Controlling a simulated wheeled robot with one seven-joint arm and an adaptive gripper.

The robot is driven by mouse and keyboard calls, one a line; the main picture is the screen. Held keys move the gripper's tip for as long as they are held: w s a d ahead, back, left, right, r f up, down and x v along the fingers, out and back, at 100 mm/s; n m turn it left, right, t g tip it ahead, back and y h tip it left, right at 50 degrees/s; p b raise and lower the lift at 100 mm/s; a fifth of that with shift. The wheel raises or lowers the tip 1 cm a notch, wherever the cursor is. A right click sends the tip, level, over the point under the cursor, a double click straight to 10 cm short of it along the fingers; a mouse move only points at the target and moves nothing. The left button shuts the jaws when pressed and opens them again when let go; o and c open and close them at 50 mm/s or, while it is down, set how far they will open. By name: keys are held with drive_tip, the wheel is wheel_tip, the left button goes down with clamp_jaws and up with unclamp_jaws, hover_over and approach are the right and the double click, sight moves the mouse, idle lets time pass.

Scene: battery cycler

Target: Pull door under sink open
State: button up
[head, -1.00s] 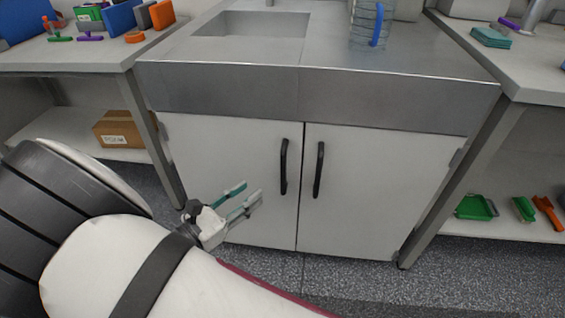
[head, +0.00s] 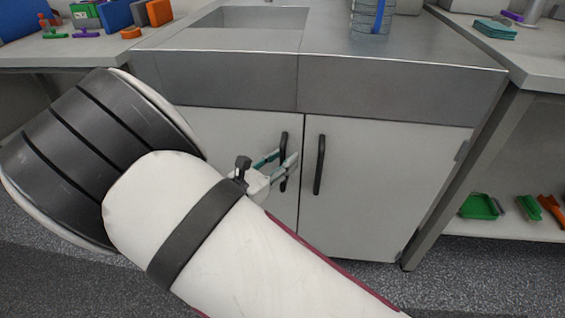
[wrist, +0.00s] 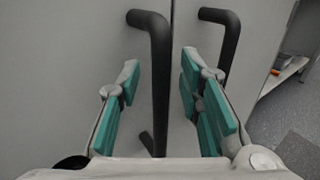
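The cabinet under the sink has two pale grey doors, both closed: a left door (head: 225,125) and a right door (head: 385,180). Each has a black vertical bar handle near the middle seam. My gripper (head: 283,168) is at the left door's handle (head: 284,145). In the wrist view my gripper (wrist: 160,95) is open, with its teal-padded fingers on either side of the left handle (wrist: 160,80). A gap shows between the handle and each pad. The right handle (wrist: 228,45) lies outside the fingers, just beyond the right one. My arm hides part of the left door.
The metal sink counter (head: 400,85) overhangs the doors. A blue-handled clear container (head: 372,15) stands on it. To the right, a low shelf (head: 500,230) holds a green dustpan (head: 480,206) and brushes. Speckled floor shows at the lower right.

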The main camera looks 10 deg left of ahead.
drive_tip(key=shift+w+d, duration=0.1)
drive_tip(key=shift+c, duration=0.5)
clamp_jaws()
